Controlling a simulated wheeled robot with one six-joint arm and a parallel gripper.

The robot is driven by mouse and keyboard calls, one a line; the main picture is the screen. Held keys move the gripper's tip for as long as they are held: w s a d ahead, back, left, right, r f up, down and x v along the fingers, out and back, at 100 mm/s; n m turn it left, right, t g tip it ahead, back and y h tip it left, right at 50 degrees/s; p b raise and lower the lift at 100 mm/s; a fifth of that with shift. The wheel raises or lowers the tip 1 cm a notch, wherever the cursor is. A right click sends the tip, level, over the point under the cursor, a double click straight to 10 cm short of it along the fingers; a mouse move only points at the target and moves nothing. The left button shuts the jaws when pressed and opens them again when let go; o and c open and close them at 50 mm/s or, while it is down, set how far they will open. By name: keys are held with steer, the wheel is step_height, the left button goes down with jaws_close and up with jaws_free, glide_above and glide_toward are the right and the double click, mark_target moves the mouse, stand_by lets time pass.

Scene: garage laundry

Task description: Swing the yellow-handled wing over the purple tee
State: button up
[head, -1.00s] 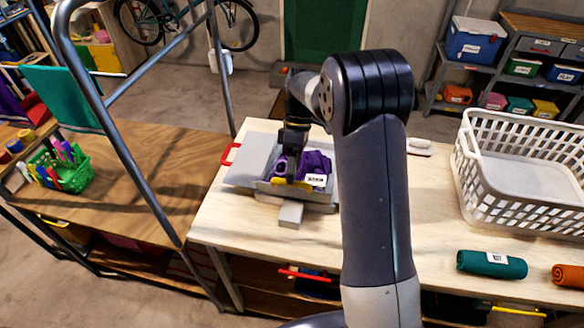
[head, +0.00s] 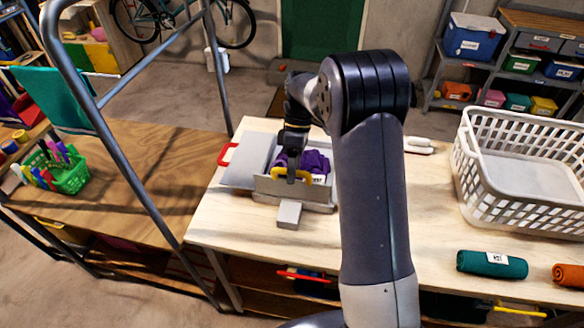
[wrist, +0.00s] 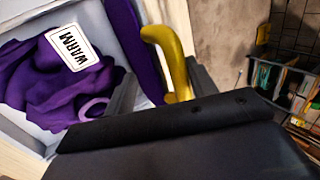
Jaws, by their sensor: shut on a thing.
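The purple tee (head: 318,160) lies crumpled on the grey folding board, with a white tag reading WARM. The wrist view shows the tee (wrist: 50,85) at the left. The near wing (head: 267,187) stands tilted up at the board's front edge and hides part of the tee. Its yellow handle (head: 277,172) is at the wing's upper edge. My gripper (head: 292,178) is shut on this handle. In the wrist view the yellow handle (wrist: 165,45) rises between the dark fingers, whose exact contact is partly hidden.
A left wing (head: 243,165) with a red handle (head: 227,153) lies flat beside the tee. A grey block (head: 289,214) sits in front of the board. A white basket (head: 470,185) and a teal roll (head: 491,264) are at the right. The table between is bare.

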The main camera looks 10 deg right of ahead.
steer(key=shift+a, duration=0.1)
steer(key=c, duration=0.4)
steer(key=shift+r, duration=0.1)
steer(key=shift+s+a+r, duration=0.1)
stand_by(0.4)
steer(key=shift+w+d+f+p, duration=0.25)
steer(key=shift+w+d+p, duration=0.4)
steer(key=shift+w, duration=1)
steer(key=shift+w+d+f+p, duration=0.25)
steer(key=shift+w+d+p, duration=0.45)
steer(key=shift+w, duration=0.9)
steer(key=shift+w+d+f+p, duration=0.3)
steer(key=shift+w+p, duration=0.6)
steer(key=shift+w, duration=0.75)
steer(key=shift+o, duration=0.4)
steer(key=shift+w+d, duration=0.15)
steer(key=shift+w, duration=0.05)
steer(key=o, duration=0.6)
steer(key=shift+w+d, duration=0.3)
steer(key=shift+w, duration=0.35)
steer(key=shift+o, duration=0.2)
steer(key=shift+w, duration=0.1)
